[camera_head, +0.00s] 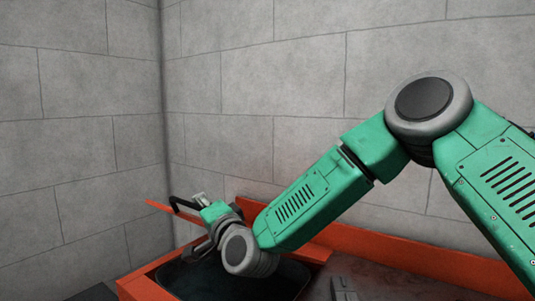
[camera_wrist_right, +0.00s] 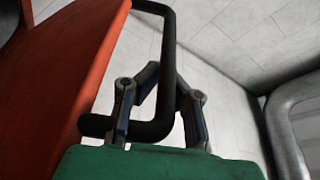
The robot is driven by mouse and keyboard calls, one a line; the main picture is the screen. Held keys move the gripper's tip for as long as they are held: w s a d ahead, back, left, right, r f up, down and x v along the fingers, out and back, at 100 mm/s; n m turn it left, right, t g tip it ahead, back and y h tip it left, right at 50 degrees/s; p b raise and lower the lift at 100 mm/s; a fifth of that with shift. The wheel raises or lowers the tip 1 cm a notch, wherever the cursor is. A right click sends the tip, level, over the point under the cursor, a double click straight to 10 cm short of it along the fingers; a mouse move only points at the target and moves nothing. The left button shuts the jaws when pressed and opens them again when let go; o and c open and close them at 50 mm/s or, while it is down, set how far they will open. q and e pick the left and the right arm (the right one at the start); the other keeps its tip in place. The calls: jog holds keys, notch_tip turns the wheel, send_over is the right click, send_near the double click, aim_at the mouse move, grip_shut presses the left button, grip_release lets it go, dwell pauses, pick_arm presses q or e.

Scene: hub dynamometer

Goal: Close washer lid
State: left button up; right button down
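The washer is an orange-red box (camera_head: 140,287) with a dark open tub (camera_head: 285,283), low in the head view. Its lid shows there as a thin orange edge (camera_head: 159,206), raised at the tub's left, and as a broad orange panel (camera_wrist_right: 65,70) at the left of the right wrist view. A black bar handle (camera_wrist_right: 168,32) sticks out from the lid. My right gripper (camera_wrist_right: 166,78) has its fingers on both sides of this bar, the tips bent in against it. In the head view the gripper (camera_head: 200,207) is small and partly hidden by my wrist. My left gripper is out of view.
Grey block walls (camera_head: 80,120) meet in a corner behind the washer. An orange rim (camera_head: 420,255) runs along the back to the right, with a dark flat top in front of it. A rounded grey object (camera_wrist_right: 295,125) stands at the right of the wrist view.

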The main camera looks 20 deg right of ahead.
jog(key=shift+s+a+f+n+t+y+b, duration=0.25)
jog(key=shift+s+a+f+n+b, duration=0.7)
jog(key=shift+f+b, duration=1.4)
jog(key=shift+s+a+f+n+t+y+b, duration=0.1)
jog(key=shift+s+a+f+n+y+b, duration=0.35)
jog(key=shift+a+f+n+b, duration=1.95)
jog(key=shift+s+a+f+m+t+y+b, duration=0.15)
jog(key=shift+s+a+f+y+b, duration=0.4)
jog(key=shift+f, duration=3.35)
jog(key=shift+s+d+h, duration=0.2)
jog(key=shift+s+h, duration=0.05)
